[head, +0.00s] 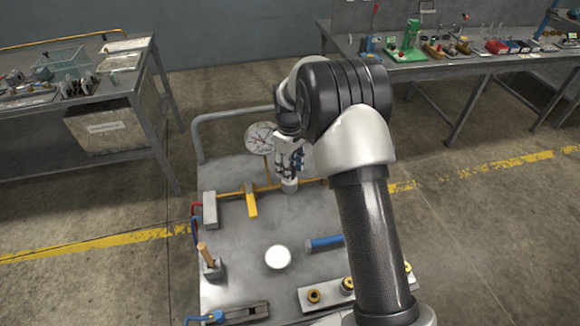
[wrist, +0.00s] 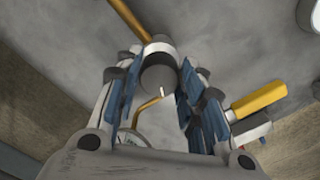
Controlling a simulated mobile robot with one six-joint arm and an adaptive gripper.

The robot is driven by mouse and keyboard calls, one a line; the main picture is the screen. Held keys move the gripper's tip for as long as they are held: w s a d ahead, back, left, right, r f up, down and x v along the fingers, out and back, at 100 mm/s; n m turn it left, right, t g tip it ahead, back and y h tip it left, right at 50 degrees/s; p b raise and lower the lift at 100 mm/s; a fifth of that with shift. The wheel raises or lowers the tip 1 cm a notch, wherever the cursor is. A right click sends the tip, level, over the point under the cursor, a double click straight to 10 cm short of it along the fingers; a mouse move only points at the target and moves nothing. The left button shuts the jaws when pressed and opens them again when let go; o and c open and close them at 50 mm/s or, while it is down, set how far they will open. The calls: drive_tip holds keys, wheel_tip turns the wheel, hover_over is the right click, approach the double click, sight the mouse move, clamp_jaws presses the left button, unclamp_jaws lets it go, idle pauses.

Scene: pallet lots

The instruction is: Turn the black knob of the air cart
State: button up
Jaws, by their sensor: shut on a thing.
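The air cart (head: 233,283) stands in front of me with a grey metal top. My gripper (head: 290,179) points down at the yellow pipe near the cart's far side. In the wrist view the knob (wrist: 157,74) is a round, dark grey cap with a small pale mark. It sits between the blue-padded fingers of my gripper (wrist: 161,67), which are shut on it. In the head view a grey round part (head: 290,187) shows just under the fingertips; the fingers hide most of the knob there. The white-faced gauge (head: 260,138) stands just left of my gripper.
A yellow lever (head: 251,200) is close to the left of my gripper. A wooden handle (head: 205,254), white disc (head: 278,257) and blue cylinder (head: 323,243) lie nearer. Brass fittings (head: 314,296) sit at the near edge. Workbenches (head: 134,77) stand behind at left and right.

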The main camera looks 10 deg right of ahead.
drive_tip(key=shift+c, duration=1)
drive_tip(key=shift+r+m+p, duration=0.2)
drive_tip(key=shift+m+p, duration=0.7)
drive_tip(key=shift+p, duration=0.05)
drive_tip(key=m, duration=0.2)
drive_tip(key=m+p, duration=0.1)
drive_tip(key=shift+f+m+p, duration=0.2)
drive_tip(key=shift+m+p, duration=0.1)
drive_tip(key=shift+m, duration=0.1)
drive_tip(key=o, duration=1.1)
drive_tip(key=shift+c, duration=0.2)
